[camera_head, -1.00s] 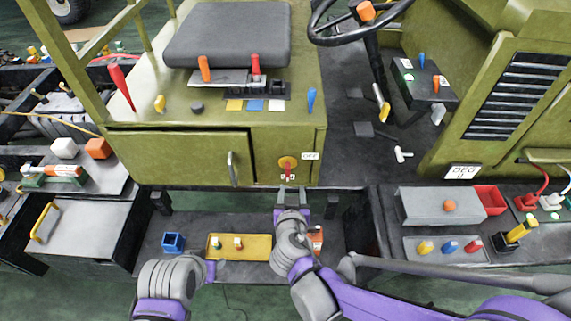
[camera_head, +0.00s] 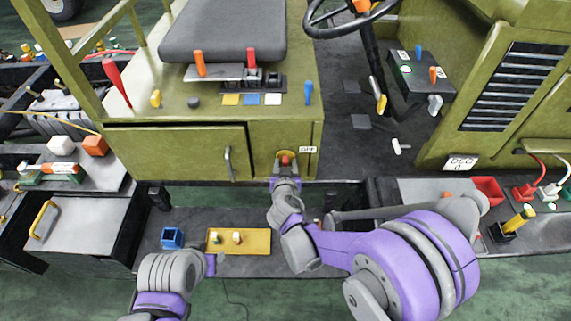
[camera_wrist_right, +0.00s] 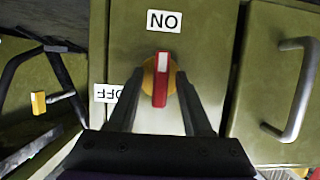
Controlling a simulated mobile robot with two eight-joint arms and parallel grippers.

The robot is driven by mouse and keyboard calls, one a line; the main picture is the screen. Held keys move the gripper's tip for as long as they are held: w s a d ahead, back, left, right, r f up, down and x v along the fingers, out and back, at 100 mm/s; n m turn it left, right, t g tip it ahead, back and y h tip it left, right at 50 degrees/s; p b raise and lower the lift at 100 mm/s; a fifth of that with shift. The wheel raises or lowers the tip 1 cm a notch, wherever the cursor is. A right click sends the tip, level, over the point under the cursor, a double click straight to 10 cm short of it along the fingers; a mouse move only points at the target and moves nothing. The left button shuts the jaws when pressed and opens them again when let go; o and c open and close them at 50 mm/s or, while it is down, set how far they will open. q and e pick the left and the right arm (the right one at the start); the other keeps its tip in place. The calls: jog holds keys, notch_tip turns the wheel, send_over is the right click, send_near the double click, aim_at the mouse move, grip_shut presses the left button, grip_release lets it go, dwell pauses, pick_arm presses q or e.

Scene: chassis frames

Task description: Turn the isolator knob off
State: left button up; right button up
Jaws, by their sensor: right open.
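The isolator knob (camera_wrist_right: 161,88) has a red handle with a white end on a yellow round base. In the right wrist view its white end points at the ON label (camera_wrist_right: 164,21); the OFF label (camera_wrist_right: 108,93) is at its left. In the head view the knob (camera_head: 286,155) shows only partly above my right gripper (camera_head: 285,166), with the OFF label (camera_head: 307,149) to its right. The right gripper's two fingers are open, one on each side of the handle; contact is not clear. My left gripper (camera_head: 211,265) is low, beside the yellow tray, its fingers unclear.
A cabinet door with a grey handle (camera_head: 229,163) is left of the knob. The yellow tray (camera_head: 257,242) and a blue box (camera_head: 172,238) stand on the dark shelf below. A steering wheel (camera_head: 345,15) and seat (camera_head: 222,30) are above.

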grip_shut()
dwell(0.6)
jog(key=n+h, duration=0.1)
jog(key=n+h+b, duration=0.1)
jog(key=shift+a+f+n, duration=0.1)
jog(key=shift+a+n, duration=0.1)
jog(key=shift+n, duration=0.1)
jog(key=n+h+b, duration=0.2)
jog(key=n, duration=0.1)
jog(key=shift+a+f+t, duration=0.1)
jog(key=shift+f+t, duration=0.05)
jog(key=shift+t, duration=0.15)
jog(key=n+t+h+b, duration=0.1)
jog(key=n+b, duration=0.3)
jog(key=shift+f+h, duration=0.1)
jog(key=shift+h, duration=0.3)
jog(key=shift+n+t+h+b, duration=0.65)
jog(key=shift+n+b, duration=0.5)
jog(key=shift+n, duration=0.65)
